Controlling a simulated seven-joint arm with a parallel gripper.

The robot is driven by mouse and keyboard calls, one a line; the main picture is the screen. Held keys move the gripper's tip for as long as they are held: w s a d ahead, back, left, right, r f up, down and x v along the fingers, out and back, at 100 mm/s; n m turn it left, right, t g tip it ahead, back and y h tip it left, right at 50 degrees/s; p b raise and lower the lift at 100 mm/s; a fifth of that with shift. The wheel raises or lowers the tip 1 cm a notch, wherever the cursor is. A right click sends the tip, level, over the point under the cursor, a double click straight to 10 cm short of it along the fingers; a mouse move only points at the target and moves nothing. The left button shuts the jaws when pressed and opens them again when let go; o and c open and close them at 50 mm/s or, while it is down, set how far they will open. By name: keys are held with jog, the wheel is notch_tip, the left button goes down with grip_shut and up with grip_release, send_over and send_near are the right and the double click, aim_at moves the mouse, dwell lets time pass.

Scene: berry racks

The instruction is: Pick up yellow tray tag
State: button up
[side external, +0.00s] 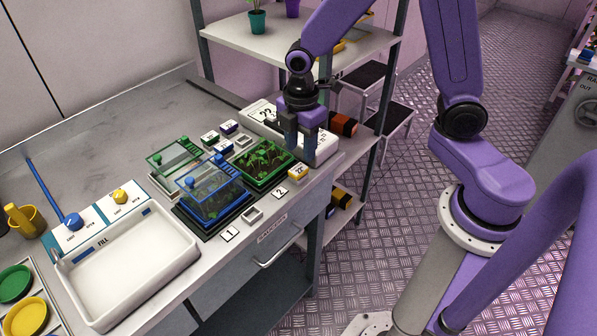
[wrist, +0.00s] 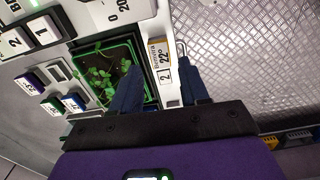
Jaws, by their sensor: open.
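My gripper (side external: 299,150) is open and empty, pointing down above the right side of the seedling tray and near the tag. In the wrist view my gripper (wrist: 160,64) shows two separated dark blue fingers. I cannot tell the exact height gap.
A blue-lidded tray (side external: 212,190) and a green lid (side external: 174,158) stand left of the seedling tray. Blue and green tags (side external: 225,146) sit behind it. A white scale-like box (side external: 325,148) is close on the right. A white sink basin (side external: 125,265) is at left.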

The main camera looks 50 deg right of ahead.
aim_at(298, 169)
jog(key=shift+a+f, duration=0.15)
jog(key=shift+f, duration=1.3)
jog(key=shift+a+f, duration=0.1)
jog(key=shift+f, duration=1.3)
jog(key=c, duration=0.8)
